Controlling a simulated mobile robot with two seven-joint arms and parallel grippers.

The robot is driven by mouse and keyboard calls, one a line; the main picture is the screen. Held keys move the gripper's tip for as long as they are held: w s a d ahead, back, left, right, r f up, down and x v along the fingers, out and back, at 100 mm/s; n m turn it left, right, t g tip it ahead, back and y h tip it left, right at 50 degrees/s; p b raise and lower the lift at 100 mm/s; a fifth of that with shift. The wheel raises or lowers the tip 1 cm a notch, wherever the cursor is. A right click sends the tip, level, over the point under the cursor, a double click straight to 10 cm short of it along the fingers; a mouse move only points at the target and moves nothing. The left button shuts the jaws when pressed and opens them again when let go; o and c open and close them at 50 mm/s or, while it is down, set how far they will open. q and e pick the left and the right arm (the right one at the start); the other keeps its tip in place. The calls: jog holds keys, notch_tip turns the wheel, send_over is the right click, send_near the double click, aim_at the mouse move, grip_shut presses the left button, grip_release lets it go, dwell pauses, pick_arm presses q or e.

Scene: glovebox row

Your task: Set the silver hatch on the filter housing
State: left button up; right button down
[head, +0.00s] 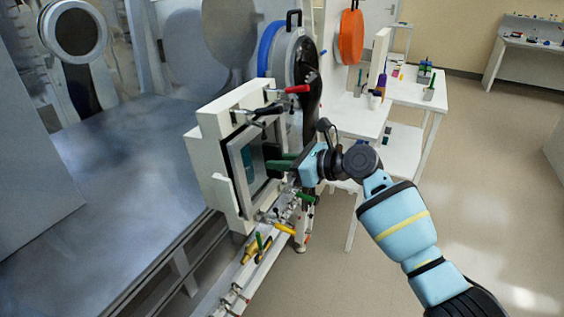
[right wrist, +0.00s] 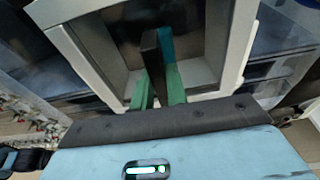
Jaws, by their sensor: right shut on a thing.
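The silver hatch (head: 236,156) is a square metal frame with a sunken dark panel. It stands upright at the opening of the white filter housing (head: 220,121), slightly askew to the frame. I cannot tell whether it touches the seat. My right gripper (head: 270,166) has green fingers and is shut on the hatch's handle. In the right wrist view, the fingers (right wrist: 160,85) close on the dark handle (right wrist: 152,55), and the hatch (right wrist: 95,60) fills the upper middle. My left gripper is not in view.
Toggle clamps surround the housing: a red-handled one (head: 297,89) and a black-handled one (head: 258,111) above, green (head: 306,198) and yellow (head: 284,229) handles below. A blue-rimmed round door (head: 291,55) stands behind. White tables (head: 422,93) and open floor lie to the right.

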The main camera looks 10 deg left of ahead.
jog(key=shift+w+a+r, duration=0.15)
jog(key=shift+a, duration=0.5)
dwell(1.0)
jog(key=c, duration=1.4)
grip_release()
jog(key=shift+c, duration=0.2)
jog(key=shift+o, duration=0.6)
jog(key=shift+d+f, duration=0.1)
jog(key=shift+f, duration=0.2)
jog(key=v, duration=0.7)
jog(key=shift+d+r, duration=0.2)
jog(key=shift+d, duration=0.15)
